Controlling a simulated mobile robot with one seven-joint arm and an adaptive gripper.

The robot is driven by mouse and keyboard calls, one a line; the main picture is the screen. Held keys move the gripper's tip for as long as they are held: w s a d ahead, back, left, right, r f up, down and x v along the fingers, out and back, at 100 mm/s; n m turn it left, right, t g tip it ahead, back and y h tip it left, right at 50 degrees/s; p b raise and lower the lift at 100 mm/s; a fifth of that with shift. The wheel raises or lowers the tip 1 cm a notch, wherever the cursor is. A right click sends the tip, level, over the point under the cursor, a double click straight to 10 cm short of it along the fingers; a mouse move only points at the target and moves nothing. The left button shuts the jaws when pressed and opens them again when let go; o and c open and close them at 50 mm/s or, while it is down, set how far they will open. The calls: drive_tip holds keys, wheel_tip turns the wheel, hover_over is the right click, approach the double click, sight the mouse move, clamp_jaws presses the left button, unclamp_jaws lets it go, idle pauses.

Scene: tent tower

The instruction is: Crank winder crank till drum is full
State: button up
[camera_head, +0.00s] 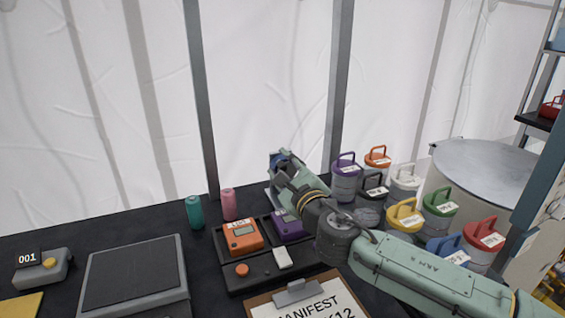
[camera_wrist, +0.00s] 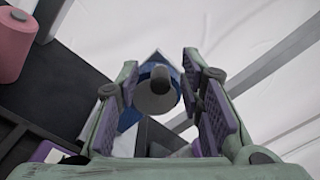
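A dark grey cylindrical knob (camera_wrist: 155,95), which looks like the winder's crank handle, shows between my fingers in the wrist view. A blue part (camera_wrist: 160,62) of what seems to be the winder lies behind it. My gripper (camera_wrist: 160,80) has its two purple-padded fingers apart on either side of the knob. I see no clear grip on it. In the head view my gripper (camera_head: 279,165) reaches down at the back of the table and covers most of the winder. The drum and how full it is cannot be made out.
Spools stand nearby, one teal (camera_head: 195,212) and one pink (camera_head: 229,204). An orange device (camera_head: 242,237) sits in a black tray in front. Several lidded canisters, including a yellow one (camera_head: 404,218), crowd the right beside my arm. A scale (camera_head: 135,275) and a clipboard (camera_head: 297,292) lie nearer.

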drive_tip(key=shift+w, duration=0.25)
drive_tip(key=shift+s, duration=0.1)
clamp_jaws()
idle(0.3)
